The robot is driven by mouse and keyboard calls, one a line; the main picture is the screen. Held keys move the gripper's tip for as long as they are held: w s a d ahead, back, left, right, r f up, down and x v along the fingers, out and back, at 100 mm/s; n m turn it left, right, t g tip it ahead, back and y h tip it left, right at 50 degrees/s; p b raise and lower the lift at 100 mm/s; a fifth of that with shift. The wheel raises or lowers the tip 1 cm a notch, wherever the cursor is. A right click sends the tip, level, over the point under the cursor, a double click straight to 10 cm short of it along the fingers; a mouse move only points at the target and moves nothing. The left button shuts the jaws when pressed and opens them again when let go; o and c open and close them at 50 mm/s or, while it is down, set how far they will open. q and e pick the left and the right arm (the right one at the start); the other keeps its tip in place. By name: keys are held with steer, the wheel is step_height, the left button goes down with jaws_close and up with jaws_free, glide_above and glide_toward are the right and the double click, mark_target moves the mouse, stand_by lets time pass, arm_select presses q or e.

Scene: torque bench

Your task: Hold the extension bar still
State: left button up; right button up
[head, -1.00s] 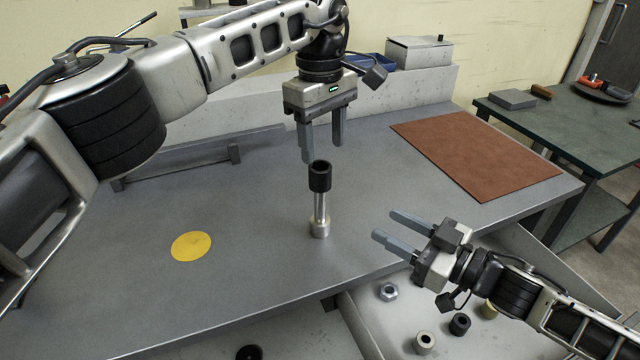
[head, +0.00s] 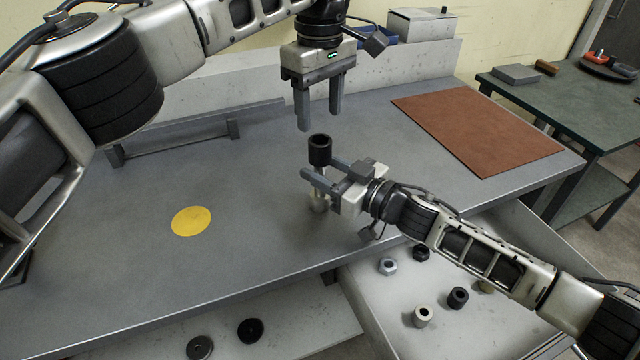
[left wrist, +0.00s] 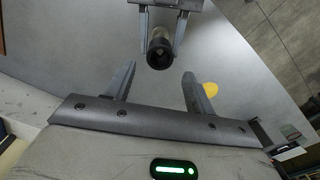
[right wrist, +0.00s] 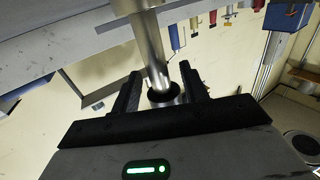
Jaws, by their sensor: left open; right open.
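The silver extension bar (head: 318,202) stands upright on the grey bench, with a black socket (head: 320,150) on its top end. My right gripper (head: 320,168) is open, with one finger on each side of the bar just below the socket. In the right wrist view the bar (right wrist: 149,45) passes between the open fingers; contact cannot be told. My left gripper (head: 319,121) is open and empty, pointing down above the socket. In the left wrist view the socket (left wrist: 160,50) shows beyond its fingertips. The bar's middle is partly hidden by my right gripper.
A yellow disc (head: 192,221) lies on the bench (head: 250,250) to the left. A brown mat (head: 475,130) lies at the right. A lower tray (head: 385,310) at the front holds several nuts and sockets.

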mark_target(320, 140)
steer(key=shift+w+a, duration=0.35)
steer(key=shift+a, duration=0.1)
jaws_close()
arm_select(q)
steer(key=shift+o, duration=0.9)
steer(key=shift+s+d+r+m+t, duration=0.1)
steer(key=shift+s+r+m+t, duration=0.1)
steer(key=shift+s+m, duration=0.3)
steer(key=shift+s+d+r+m+t, duration=0.1)
steer(key=shift+s+m+t, duration=0.1)
steer(key=shift+m, duration=0.5)
steer(key=s+r+m+t, duration=0.3)
steer(key=r+m+t, duration=0.1)
steer(key=m, duration=0.1)
steer(key=shift+y, duration=0.3)
steer(key=x, duration=1.2)
steer(key=shift+s+d+f, duration=0.1)
steer(key=shift+s+f, duration=0.1)
steer(key=shift+s, duration=0.05)
